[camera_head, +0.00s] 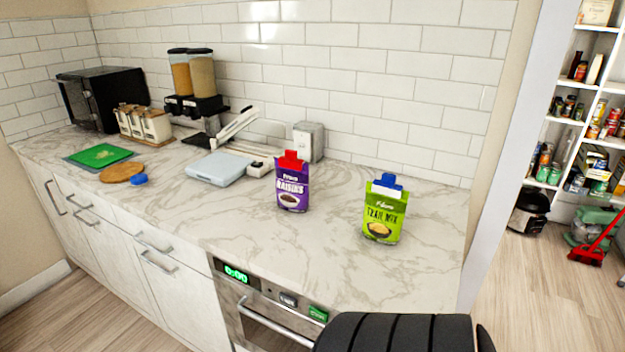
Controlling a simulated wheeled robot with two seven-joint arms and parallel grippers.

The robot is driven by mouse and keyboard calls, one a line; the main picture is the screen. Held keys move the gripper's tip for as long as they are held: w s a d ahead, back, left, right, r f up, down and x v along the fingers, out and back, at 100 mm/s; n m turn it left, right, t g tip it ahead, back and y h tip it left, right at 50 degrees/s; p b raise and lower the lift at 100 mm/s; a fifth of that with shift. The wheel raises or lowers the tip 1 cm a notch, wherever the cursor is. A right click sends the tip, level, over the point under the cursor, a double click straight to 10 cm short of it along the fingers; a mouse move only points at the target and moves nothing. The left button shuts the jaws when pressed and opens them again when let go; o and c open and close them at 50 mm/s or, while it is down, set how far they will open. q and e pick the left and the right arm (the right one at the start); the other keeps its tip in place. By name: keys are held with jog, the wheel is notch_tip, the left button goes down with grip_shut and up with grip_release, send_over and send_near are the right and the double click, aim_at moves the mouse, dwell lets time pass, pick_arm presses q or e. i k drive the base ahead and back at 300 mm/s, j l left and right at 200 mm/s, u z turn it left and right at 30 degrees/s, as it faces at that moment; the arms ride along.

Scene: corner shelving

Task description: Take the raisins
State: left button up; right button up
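A purple raisins pouch (291,188) with a red top stands upright on the marble counter, right of the middle of the head view. A green trail mix pouch (384,214) with a blue top stands upright to its right, nearer the counter's right end, with a clear gap between the two. Neither of my grippers is in view. A black ribbed part at the bottom edge right of centre may be part of my own body; no fingers show on it.
The marble counter (330,265) is clear in front of both pouches. Dispensers (193,80) and a black microwave (103,98) stand left. Pantry shelves (590,120) are at right.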

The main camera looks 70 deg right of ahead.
aim_at(292, 189)
jog(key=i+z, duration=0.85)
jog(key=i+j+z, duration=0.25)
jog(key=z, duration=0.15)
jog(key=i+j+z, duration=0.4)
jog(key=i+l, duration=0.05)
